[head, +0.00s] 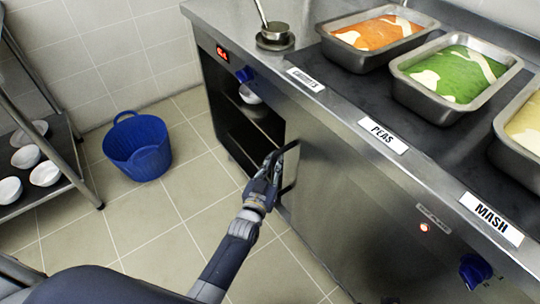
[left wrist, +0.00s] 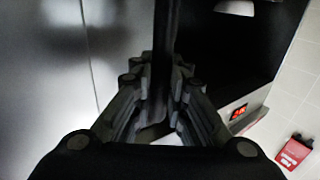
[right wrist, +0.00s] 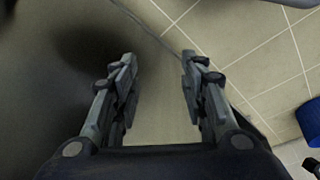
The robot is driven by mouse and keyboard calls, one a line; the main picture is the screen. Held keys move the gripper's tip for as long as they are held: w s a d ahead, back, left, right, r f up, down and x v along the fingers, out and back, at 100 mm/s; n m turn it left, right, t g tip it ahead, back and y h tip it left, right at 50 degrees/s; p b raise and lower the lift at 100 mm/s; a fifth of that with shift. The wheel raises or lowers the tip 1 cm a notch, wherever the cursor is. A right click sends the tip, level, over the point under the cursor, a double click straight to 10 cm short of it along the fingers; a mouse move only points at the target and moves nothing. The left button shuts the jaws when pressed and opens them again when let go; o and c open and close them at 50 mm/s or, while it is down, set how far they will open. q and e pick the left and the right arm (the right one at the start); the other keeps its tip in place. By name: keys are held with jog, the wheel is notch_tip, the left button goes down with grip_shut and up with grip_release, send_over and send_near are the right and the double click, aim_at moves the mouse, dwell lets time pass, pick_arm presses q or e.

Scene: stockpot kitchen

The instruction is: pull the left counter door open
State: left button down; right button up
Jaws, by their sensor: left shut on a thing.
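The left counter door (head: 318,178) is a flat steel panel on the counter front. To its left the compartment (head: 236,122) stands uncovered and shows dark shelves. The door's dark bar handle (head: 289,148) is near the panel's left edge. My left gripper (head: 273,163) is shut on this handle. In the left wrist view the upright handle (left wrist: 164,50) runs between the fingers, with steel on the left and the dark opening on the right. My right gripper (right wrist: 160,80) is open and empty above the floor. It does not show in the head view.
A blue bucket (head: 138,150) stands on the tiled floor. A metal rack (head: 62,150) with white bowls is at the far left. Food trays (head: 400,85) and a small pot (head: 274,33) are on the counter top. A blue knob (head: 476,270) sticks out at lower right.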

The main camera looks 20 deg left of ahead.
pick_arm(q)
jog(key=shift+s+d+f, duration=0.1)
jog(key=shift+s+d, duration=0.45)
pick_arm(e)
jog(key=shift+s+d+f, duration=0.1)
jog(key=shift+f, duration=0.85)
pick_arm(q)
jog(key=c, duration=1.6)
grip_release()
jog(key=s, duration=0.8)
jog(key=s+a, duration=0.1)
jog(key=s, duration=0.3)
